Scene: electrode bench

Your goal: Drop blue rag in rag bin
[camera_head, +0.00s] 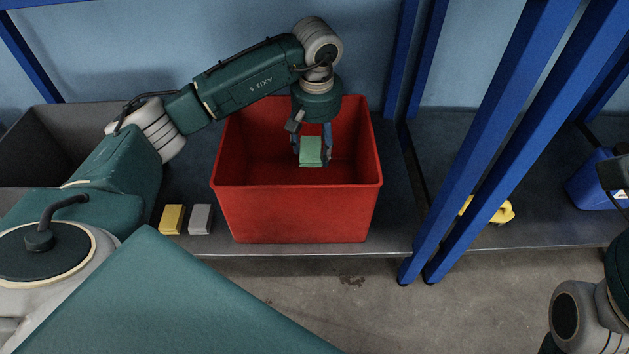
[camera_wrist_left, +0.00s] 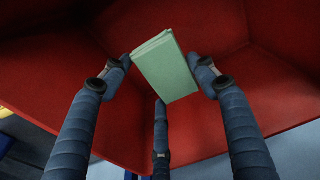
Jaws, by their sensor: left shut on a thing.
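My left gripper (camera_head: 312,157) is shut on a pale green folded rag (camera_head: 311,151). I see no plainly blue rag; the held one looks green. In the left wrist view the rag (camera_wrist_left: 166,67) sits between the fingers (camera_wrist_left: 163,82), with red walls behind it. The red bin (camera_head: 300,215) stands on the shelf, and in the head view the gripper and rag are over its open top, within the rim. How far the rag is above the bin floor is hard to tell. My right gripper is out of view.
A yellow block (camera_head: 172,219) and a grey block (camera_head: 200,219) lie on the shelf left of the bin. A grey bin (camera_head: 60,140) is at far left. Blue posts (camera_head: 500,140) rise at right, with a yellow item (camera_head: 502,212) and a blue container (camera_head: 592,182) beyond.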

